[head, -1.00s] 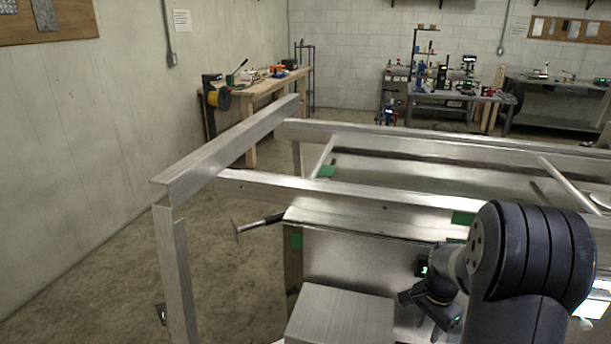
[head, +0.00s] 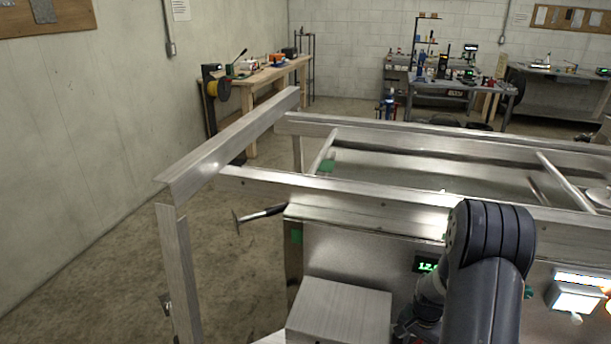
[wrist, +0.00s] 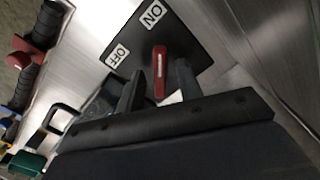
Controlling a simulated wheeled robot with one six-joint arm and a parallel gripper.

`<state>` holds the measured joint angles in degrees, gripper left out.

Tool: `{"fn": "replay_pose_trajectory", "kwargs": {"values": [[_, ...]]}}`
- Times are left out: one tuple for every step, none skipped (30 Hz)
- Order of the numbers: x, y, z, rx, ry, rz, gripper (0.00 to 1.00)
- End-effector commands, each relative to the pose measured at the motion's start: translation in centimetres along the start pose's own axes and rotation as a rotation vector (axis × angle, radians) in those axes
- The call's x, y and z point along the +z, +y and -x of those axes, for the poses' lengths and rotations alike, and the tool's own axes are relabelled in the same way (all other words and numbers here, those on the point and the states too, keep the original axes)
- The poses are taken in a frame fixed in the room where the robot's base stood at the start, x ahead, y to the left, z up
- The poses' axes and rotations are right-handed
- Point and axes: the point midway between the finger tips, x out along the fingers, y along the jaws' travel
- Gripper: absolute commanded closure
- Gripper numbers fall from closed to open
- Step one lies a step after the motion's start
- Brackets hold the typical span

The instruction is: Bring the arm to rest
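My gripper (wrist: 157,82) shows in the wrist view with its two dark fingers apart and nothing held between them. A red switch handle (wrist: 160,66) on a black plate (wrist: 180,38) marked ON and OFF lies beyond the fingers and appears between them in the picture. I cannot tell how far the fingertips are from it. In the head view my arm (head: 490,235) is bent at the lower right, in front of the metal cabinet. The gripper end is mostly hidden there at the bottom edge.
An aluminium trailer frame (head: 225,150) spans the view, with a hammer (head: 262,213) at the cabinet's left. A metal box (head: 340,312) stands close to the left of my arm. A green display (head: 426,265) and a lit panel (head: 575,298) are near. Tools (wrist: 28,50) line the wrist view's left.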

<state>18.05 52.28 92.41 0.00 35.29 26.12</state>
Motion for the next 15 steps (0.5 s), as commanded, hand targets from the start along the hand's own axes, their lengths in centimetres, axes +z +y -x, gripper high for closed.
{"fn": "replay_pose_trajectory", "kwargs": {"values": [[0.04,0.02,0.38,0.001,-0.002,0.037,0.65],[0.03,0.02,0.4,0.001,-0.002,0.061,0.65],[0.03,0.01,0.41,0.001,-0.002,0.094,0.65],[0.03,0.01,0.4,0.001,-0.001,0.119,0.65],[0.03,0.02,0.4,0.001,-0.002,0.143,0.65],[0.03,0.02,0.43,0.001,-0.002,0.176,0.65],[0.04,0.02,0.45,0.001,-0.002,0.201,0.65],[0.05,0.02,0.44,0.001,-0.002,0.226,0.65],[0.06,0.03,0.44,0.001,-0.002,0.259,0.65],[0.05,0.03,0.44,0.001,-0.002,0.283,0.65],[0.05,0.03,0.46,0.001,-0.002,0.307,0.65],[0.07,0.04,0.46,0.001,-0.003,0.34,0.65],[0.09,0.05,0.45,0.001,-0.003,0.365,0.65],[0.0,0.0,0.55,0.0,0.0,0.377,0.65],[-0.12,-0.06,1.07,-0.001,0.005,0.374,0.65]]}}
